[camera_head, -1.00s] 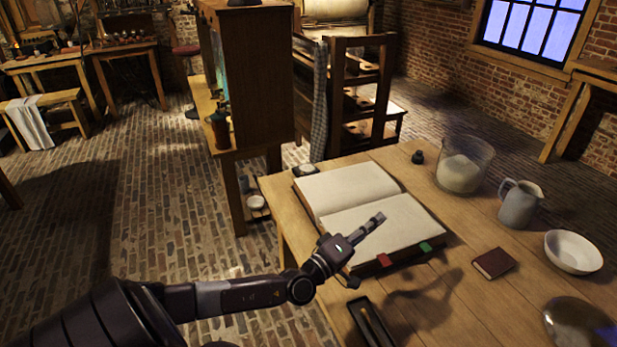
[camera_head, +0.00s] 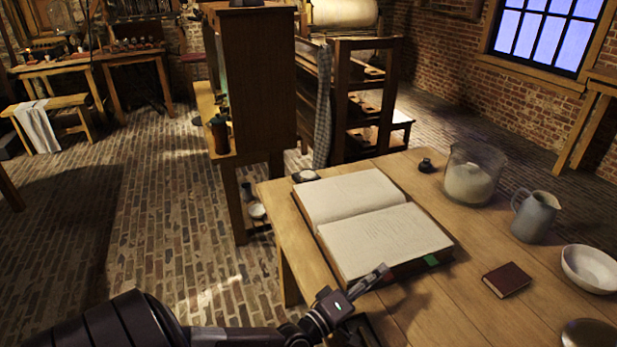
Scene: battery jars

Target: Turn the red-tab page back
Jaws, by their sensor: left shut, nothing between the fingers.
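A large open book (camera_head: 383,240) lies on the wooden table, its two cream pages spread flat. A green tab (camera_head: 431,261) sticks out at the near edge of its front page. A red tab (camera_head: 390,274) is partly hidden behind my left gripper's fingertips. My left gripper (camera_head: 382,271) is shut and empty at the book's near edge, over or beside the red tab; I cannot tell whether it touches. My right gripper is not in view.
A small dark red book (camera_head: 506,280), a grey jug (camera_head: 535,216), a white bowl (camera_head: 590,269) and a glass jar (camera_head: 470,175) stand to the right on the table. A small dark ink pot (camera_head: 426,165) is behind the open book. Bare tabletop (camera_head: 445,310) lies in front.

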